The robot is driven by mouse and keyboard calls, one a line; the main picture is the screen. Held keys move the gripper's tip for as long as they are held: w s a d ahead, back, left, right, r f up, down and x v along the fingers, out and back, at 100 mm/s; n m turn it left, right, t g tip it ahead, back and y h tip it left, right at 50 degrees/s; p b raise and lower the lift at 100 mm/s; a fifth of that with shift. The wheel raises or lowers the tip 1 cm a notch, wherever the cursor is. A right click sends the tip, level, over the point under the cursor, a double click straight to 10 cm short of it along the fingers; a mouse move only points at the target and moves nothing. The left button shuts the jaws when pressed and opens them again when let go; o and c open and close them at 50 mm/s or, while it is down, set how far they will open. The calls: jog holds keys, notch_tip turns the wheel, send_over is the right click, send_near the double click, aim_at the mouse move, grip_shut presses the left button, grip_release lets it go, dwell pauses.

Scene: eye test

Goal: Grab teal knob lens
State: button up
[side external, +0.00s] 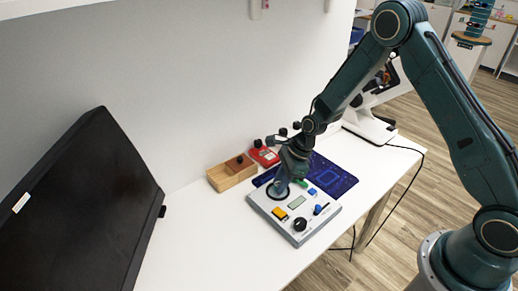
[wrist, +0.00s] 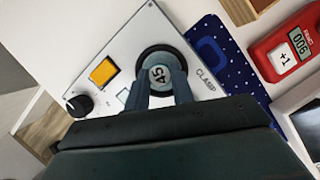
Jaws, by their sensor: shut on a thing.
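The teal knob lens (wrist: 159,75) shows in the wrist view as a round teal disc marked "45". It sits inside the outline of a black ring (wrist: 143,57) on the grey-white panel (wrist: 129,42), beside the word "CLAMP". I cannot tell whether it rests in the ring or is slightly above it. My gripper (wrist: 161,84) is shut on the lens, with a finger on each side. In the side external view my gripper (side external: 280,186) points down at the ring on the panel (side external: 262,200); the lens is mostly hidden there.
The panel also has an orange button (side external: 280,213), a black knob (side external: 300,224) and blue parts (side external: 319,209). A blue mat (side external: 340,182) lies behind. A wooden box (side external: 230,177) and red device (side external: 265,157) stand nearby. A microscope (side external: 370,127) is beyond; a black screen (side external: 80,200) stands left.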

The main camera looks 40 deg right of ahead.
notch_tip(320, 180, up, 20)
jog(key=shift+f, duration=0.2)
dwell(0.4)
jog(key=shift+f, duration=0.1)
dwell(0.5)
